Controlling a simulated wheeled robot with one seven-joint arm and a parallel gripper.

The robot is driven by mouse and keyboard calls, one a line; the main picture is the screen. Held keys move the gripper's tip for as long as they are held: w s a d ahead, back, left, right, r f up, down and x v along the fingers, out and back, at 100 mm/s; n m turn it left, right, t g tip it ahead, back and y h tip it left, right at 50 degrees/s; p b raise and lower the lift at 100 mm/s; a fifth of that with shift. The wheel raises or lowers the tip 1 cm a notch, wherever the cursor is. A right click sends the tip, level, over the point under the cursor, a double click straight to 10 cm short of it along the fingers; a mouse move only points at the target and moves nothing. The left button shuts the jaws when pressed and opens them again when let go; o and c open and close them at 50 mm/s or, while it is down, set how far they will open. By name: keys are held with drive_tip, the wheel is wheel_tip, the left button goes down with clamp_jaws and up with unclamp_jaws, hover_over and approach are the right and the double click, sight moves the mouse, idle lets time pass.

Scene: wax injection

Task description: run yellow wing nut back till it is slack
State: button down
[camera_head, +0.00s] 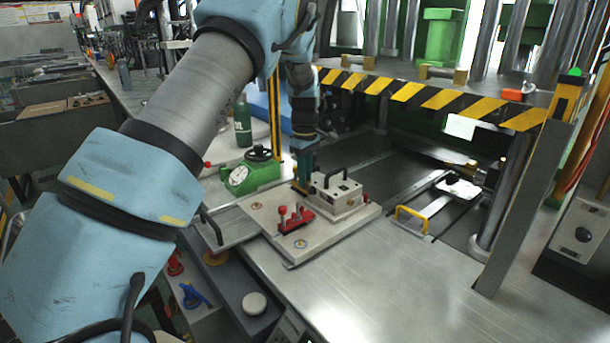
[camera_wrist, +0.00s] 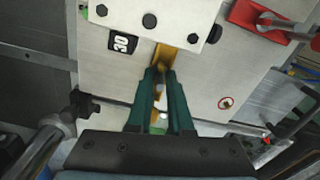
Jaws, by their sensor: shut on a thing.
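The yellow wing nut (camera_wrist: 165,54) sits at the edge of the metal block (camera_wrist: 178,22) in the wrist view. My gripper (camera_wrist: 161,76) has its two green fingers closed on the nut, which is partly hidden between the tips. In the head view my gripper (camera_head: 303,180) points down at the near-left side of the grey block (camera_head: 338,196) with the black handle. Only a little yellow shows there beside the fingers, so the nut's turn angle and its tightness cannot be told.
The block stands on a pale plate (camera_head: 335,232) with a red toggle clamp (camera_head: 295,218) in front. A green dial gauge stand (camera_head: 250,174) is close on the left. A yellow handle (camera_head: 411,215) lies to the right. The bench front (camera_head: 370,290) is clear.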

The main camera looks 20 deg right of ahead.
drive_tip(key=n+p, duration=0.1)
drive_tip(key=n, duration=0.3)
drive_tip(key=shift+n, duration=0.3)
drive_tip(key=shift+f+n+p, duration=0.1)
drive_tip(key=shift+n+p, duration=0.4)
drive_tip(key=shift+n, duration=1.1)
drive_tip(key=shift+n, duration=0.3)
drive_tip(key=c, duration=0.8)
unclamp_jaws()
wheel_tip(320, 180, up, 11)
drive_tip(key=b, duration=0.2)
drive_tip(key=shift+b, duration=0.4)
drive_tip(key=shift+a+f, duration=0.1)
